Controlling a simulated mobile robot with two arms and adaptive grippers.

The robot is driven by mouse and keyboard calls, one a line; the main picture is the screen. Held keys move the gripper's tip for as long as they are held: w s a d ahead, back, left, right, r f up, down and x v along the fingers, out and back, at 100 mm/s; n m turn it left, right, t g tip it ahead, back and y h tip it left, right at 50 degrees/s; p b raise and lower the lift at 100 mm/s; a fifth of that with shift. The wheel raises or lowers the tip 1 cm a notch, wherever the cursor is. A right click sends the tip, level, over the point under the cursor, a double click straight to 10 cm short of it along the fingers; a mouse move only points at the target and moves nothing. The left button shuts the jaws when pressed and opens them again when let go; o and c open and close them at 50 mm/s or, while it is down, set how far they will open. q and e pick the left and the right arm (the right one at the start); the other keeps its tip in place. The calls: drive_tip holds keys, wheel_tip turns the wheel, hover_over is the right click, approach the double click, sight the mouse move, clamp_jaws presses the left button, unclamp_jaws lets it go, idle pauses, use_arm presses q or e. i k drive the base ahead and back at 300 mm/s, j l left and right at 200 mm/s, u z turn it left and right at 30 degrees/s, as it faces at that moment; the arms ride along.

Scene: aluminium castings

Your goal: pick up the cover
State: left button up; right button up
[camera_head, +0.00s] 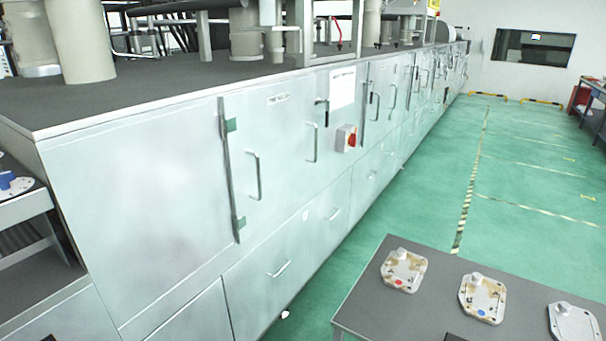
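Several cast aluminium parts that look like covers lie on a dark grey table (370,316) at the lower right. One cover (404,270) has a red dot and brownish patches. A second cover (482,298) has a blue dot and brownish patches. Each has a short raised boss. I cannot tell which one the task means. Neither of my grippers is in view.
A long grey cabinet bench (140,215) fills the left and middle. A side shelf (20,205) at far left holds a pale part with a blue piece (10,180). Green floor (440,190) is clear between bench and table.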

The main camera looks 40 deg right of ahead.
sight(483, 298)
drive_tip(key=z, duration=2.65)
drive_tip(key=i+l+z, duration=0.2)
drive_tip(key=l+z, duration=0.25)
drive_tip(key=l, duration=0.2)
drive_tip(key=i+l+z, duration=0.25)
drive_tip(key=l+z, duration=0.2)
drive_tip(key=l, duration=0.2)
drive_tip(key=i+l+z, duration=0.8)
drive_tip(key=z, duration=0.15)
drive_tip(key=i+l+u, duration=0.1)
drive_tip(key=i+u, duration=0.25)
drive_tip(key=i+l+u, duration=0.2)
drive_tip(key=i+u, duration=0.35)
drive_tip(key=u, duration=0.25)
drive_tip(key=i+u, duration=0.2)
drive_tip(key=u, duration=0.2)
drive_tip(key=i+u, duration=0.2)
drive_tip(key=u, duration=0.25)
drive_tip(key=i+l+u, duration=0.2)
drive_tip(key=u, duration=0.25)
drive_tip(key=i+l+u, duration=0.15)
drive_tip(key=u, duration=0.25)
